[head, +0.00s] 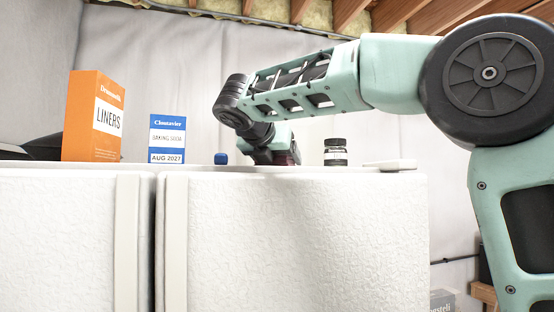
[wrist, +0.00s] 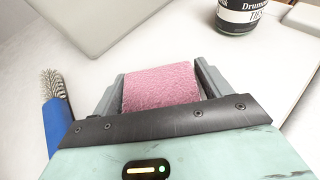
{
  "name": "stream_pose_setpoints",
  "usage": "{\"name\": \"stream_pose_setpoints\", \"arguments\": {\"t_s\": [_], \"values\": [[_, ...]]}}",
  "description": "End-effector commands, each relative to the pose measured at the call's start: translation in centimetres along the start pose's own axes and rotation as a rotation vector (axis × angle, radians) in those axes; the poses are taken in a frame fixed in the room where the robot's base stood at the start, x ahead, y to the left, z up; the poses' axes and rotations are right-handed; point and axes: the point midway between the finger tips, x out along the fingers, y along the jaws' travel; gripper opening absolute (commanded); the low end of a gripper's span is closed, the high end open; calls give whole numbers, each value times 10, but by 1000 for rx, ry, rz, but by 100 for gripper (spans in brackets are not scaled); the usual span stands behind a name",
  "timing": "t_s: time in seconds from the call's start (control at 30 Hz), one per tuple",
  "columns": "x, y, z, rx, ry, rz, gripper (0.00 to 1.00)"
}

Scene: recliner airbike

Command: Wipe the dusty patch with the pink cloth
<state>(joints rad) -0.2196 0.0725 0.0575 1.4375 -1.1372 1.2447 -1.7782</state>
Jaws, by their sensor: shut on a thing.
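The pink cloth (wrist: 160,87) is a folded, fuzzy block between the two fingers of my gripper (wrist: 160,80) in the wrist view. My gripper is shut on it and holds it at or just above the white top surface (wrist: 120,58); I cannot tell whether it touches. In the head view my gripper (head: 276,155) points down over the top of the white fridge-like cabinet (head: 290,240), and the cloth shows there only as a dark reddish edge. I cannot make out the dusty patch in either view.
An orange liners box (head: 95,118) and a blue-and-white baking soda box (head: 167,138) stand to the left. A blue-handled brush (wrist: 57,120) lies close left of my gripper. A dark jar (head: 335,152) stands to the right, near a pale flat block (head: 392,165).

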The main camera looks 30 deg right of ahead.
Motion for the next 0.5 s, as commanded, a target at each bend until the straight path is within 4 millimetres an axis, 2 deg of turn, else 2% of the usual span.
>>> {"name": "stream_pose_setpoints", "arguments": {"t_s": [0.03, 0.5], "values": [[-1, -2, -6, -5, 9, -3, 59], [-15, -17, -7, -4, 7, -4, 59]]}}
